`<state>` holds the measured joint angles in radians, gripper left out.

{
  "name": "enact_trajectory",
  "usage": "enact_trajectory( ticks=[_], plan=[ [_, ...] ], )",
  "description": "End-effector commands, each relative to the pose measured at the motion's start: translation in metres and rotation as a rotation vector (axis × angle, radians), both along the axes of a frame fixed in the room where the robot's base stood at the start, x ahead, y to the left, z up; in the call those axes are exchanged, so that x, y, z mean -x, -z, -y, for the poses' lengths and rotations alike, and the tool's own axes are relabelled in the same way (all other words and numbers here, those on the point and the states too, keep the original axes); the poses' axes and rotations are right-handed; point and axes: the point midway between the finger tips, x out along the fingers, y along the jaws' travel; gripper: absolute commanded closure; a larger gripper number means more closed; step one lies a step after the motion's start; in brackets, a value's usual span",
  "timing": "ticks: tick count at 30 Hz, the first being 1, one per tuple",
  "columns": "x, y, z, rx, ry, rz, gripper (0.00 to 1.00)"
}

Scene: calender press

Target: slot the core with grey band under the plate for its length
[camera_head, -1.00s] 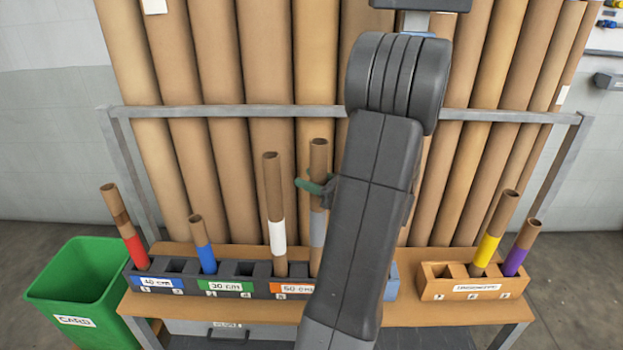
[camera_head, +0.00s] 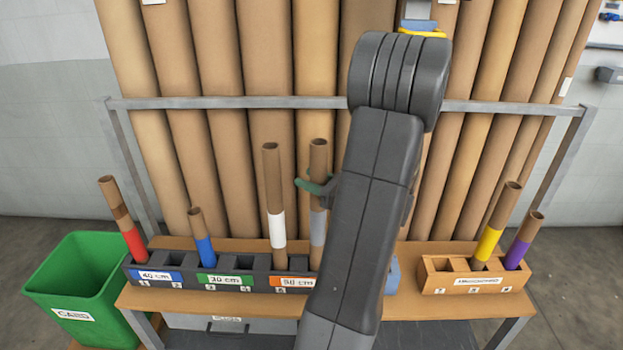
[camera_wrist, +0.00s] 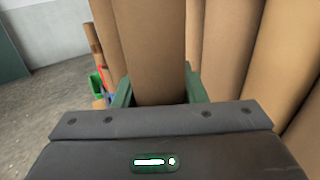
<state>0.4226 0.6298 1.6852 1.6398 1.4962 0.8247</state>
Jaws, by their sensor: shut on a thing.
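In the wrist view the tube (camera_wrist: 160,65) fills the space between the green fingers (camera_wrist: 160,92). Its lower end is by the orange "50 cm" plate (camera_head: 297,283), partly behind my arm; I cannot tell whether it is in a slot. The rack (camera_head: 180,258) also bears a blue "40 cm" plate (camera_head: 157,276) and a green "30 cm" plate (camera_head: 226,281).
Cores with red (camera_head: 134,243), blue (camera_head: 205,250) and white (camera_head: 278,230) bands stand in the rack, the white one close left of mine. An orange box (camera_head: 430,275) holds yellow- and purple-banded cores. A green bin (camera_head: 45,280) stands left. Large tubes (camera_head: 270,180) stand behind a rail.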

Motion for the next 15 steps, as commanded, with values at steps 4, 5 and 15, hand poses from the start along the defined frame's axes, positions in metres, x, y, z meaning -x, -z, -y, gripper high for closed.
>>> enact_trajectory(
  ticks=[4, 5, 15],
  plan=[
    [0.0, 0.0044, 0.0, -0.001, 0.0, 0.001, 1.0],
    [0.0, 0.0052, 0.0, -0.001, 0.0, 0.001, 1.0],
    [0.0, 0.0072, 0.0, 0.001, 0.0, 0.001, 0.37]
  ],
)
